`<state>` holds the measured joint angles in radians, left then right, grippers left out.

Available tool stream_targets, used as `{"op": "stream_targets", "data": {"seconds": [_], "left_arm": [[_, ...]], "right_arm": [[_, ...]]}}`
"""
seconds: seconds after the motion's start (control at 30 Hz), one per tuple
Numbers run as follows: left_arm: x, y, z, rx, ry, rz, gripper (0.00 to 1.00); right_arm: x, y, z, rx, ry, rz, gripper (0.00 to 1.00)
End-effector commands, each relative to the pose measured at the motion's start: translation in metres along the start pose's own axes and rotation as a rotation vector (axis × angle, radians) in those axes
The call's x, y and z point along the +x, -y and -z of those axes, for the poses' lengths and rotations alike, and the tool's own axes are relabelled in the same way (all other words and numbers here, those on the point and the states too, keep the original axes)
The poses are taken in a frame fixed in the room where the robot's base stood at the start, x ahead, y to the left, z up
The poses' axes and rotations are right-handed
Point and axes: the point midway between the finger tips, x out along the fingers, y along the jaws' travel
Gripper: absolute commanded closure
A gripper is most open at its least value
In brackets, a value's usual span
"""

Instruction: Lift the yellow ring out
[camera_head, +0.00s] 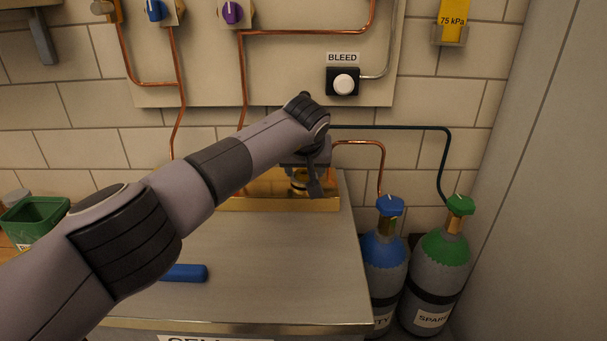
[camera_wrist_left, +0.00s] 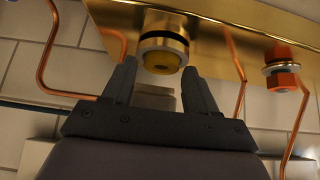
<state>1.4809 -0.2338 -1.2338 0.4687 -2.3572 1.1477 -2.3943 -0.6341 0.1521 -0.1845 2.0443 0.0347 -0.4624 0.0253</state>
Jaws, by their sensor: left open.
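The yellow ring (camera_wrist_left: 162,60) sits at the end of a silver collar on a brass block (camera_wrist_left: 218,42) in the left wrist view. My left gripper (camera_wrist_left: 159,72) is open, with one finger on each side of the ring in the picture. Gaps show between the fingers and the ring, and I cannot tell how far it reaches around it. In the head view my left gripper (camera_head: 314,184) is at the brass block (camera_head: 245,196) on the back of the bench, and my arm and gripper hide much of the fitting. My right gripper is not in view.
An orange ring (camera_wrist_left: 283,81) on a second fitting is to the right, near copper pipes. A blue bar (camera_head: 186,273) lies on the bench (camera_head: 285,270). A green bin (camera_head: 33,222) is at left. Blue (camera_head: 384,248) and green (camera_head: 445,249) cylinders stand right of the bench.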

Motion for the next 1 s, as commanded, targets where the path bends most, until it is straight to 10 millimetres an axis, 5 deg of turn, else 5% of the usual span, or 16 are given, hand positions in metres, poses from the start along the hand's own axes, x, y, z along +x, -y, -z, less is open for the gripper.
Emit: {"op": "stream_targets", "data": {"seconds": [0.17,0.3,1.0], "left_arm": [[0.0035,0.0022,-0.0022,-0.002,0.003,0.003,0.43],[0.0041,0.0026,-0.0027,-0.003,0.005,0.003,0.79],[-0.0035,0.003,0.0026,-0.005,0.008,0.005,0.79]], "right_arm": [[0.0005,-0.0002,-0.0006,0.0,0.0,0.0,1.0],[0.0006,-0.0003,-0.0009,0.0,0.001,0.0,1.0],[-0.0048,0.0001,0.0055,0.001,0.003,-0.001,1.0]]}}
